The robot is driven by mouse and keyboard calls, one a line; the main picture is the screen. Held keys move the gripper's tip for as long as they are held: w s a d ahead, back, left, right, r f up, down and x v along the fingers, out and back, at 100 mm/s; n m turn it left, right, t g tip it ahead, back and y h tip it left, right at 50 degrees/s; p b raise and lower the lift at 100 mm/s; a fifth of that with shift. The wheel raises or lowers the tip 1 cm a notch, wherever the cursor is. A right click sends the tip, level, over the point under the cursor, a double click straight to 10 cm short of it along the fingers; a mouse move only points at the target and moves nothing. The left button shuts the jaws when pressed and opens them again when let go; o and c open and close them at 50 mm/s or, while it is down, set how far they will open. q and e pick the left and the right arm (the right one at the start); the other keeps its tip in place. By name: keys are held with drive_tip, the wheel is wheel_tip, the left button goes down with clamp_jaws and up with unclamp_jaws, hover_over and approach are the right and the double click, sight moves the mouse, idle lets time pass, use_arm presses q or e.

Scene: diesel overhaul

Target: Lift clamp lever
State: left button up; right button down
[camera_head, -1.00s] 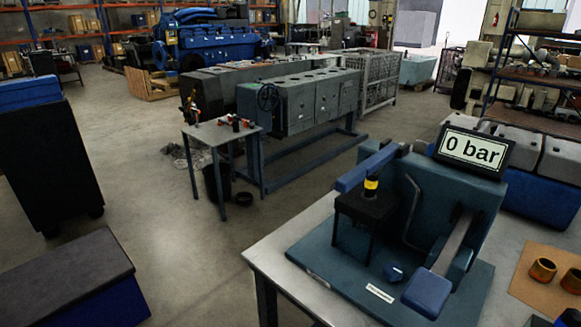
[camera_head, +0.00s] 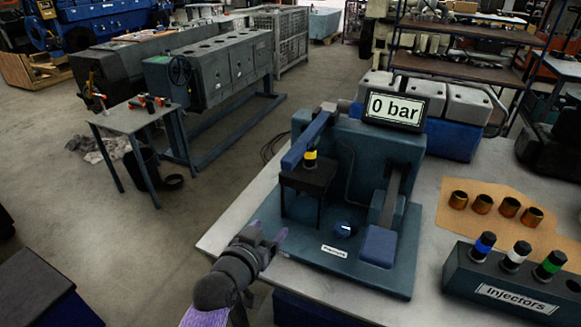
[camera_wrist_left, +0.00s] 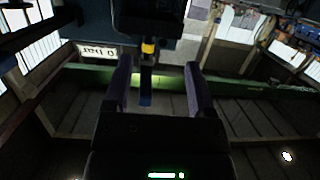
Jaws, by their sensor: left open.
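The test stand (camera_head: 345,255) sits on the bench with a black holder (camera_head: 308,180) at its left. An injector with a yellow band (camera_head: 310,157) stands upright in the holder. The blue clamp lever (camera_head: 303,146) slopes down towards me over the holder. My left gripper (camera_head: 281,238) is open and empty, in front of and below the lever, apart from it in the head view. In the left wrist view its fingers (camera_wrist_left: 158,88) stand apart, and a narrow blue end, probably of the clamp lever (camera_wrist_left: 146,88), shows between them, with the yellow band beyond. My right gripper is out of view.
A second lever with a blue handle (camera_head: 379,246) is at the stand's right. The display (camera_head: 396,107) reads 0 bar. An injector rack (camera_head: 510,285) and several brass-coloured cups (camera_head: 482,204) are on the right of the bench. Open floor lies left.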

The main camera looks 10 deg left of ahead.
sight(292, 153)
use_arm(q)
wheel_tip(292, 153, up, 11)
drive_tip(key=w+t+h, duration=0.1)
drive_tip(key=w+t, duration=0.1)
drive_tip(key=shift+m, duration=0.4)
drive_tip(key=b+x, duration=0.1)
drive_tip(key=x, duration=0.3)
drive_tip(key=d+x, duration=0.1)
drive_tip(key=x, duration=0.3)
drive_tip(key=shift+s+b, duration=0.2)
drive_tip(key=shift+b, duration=0.2)
drive_tip(key=shift+w+d, duration=0.2)
drive_tip(key=shift+w, duration=0.3)
drive_tip(key=shift+c, duration=0.3)
clamp_jaws()
